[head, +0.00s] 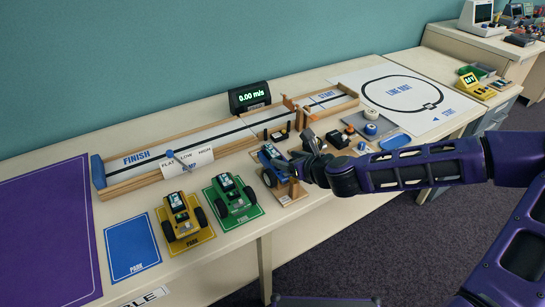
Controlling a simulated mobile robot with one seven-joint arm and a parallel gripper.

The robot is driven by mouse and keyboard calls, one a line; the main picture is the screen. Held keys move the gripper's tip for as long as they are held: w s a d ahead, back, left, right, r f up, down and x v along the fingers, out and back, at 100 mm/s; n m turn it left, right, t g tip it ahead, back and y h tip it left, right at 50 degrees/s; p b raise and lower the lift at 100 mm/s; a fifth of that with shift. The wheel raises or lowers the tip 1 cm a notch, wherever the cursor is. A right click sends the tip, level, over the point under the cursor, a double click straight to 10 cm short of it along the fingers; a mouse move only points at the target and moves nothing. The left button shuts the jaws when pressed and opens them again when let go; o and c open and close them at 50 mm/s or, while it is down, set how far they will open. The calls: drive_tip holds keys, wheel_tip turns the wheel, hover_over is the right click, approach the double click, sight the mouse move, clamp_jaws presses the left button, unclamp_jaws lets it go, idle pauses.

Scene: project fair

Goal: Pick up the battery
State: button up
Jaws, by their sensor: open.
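I cannot make out a battery for certain; it may be among the small parts near my gripper or hidden behind it. A blue toy car (268,162) stands on a small wooden stand (288,193) near the table's front edge. My gripper (294,160) is open at the right side of this car, close over the stand. Whether it touches the car is too small to tell. My wrist hides part of the stand and the table behind it.
A yellow car (181,219) and a green car (231,199) stand on mats to the left. A wooden track (225,143) with a speed display (249,97) runs behind. A blue park mat (132,246) is empty.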

sight(273, 152)
drive_tip(key=x, duration=0.5)
drive_tip(key=b+x, duration=0.1)
drive_tip(key=x, duration=0.1)
drive_tip(key=shift+w+a+r, duration=0.15)
drive_tip(key=shift+w, duration=0.3)
clamp_jaws()
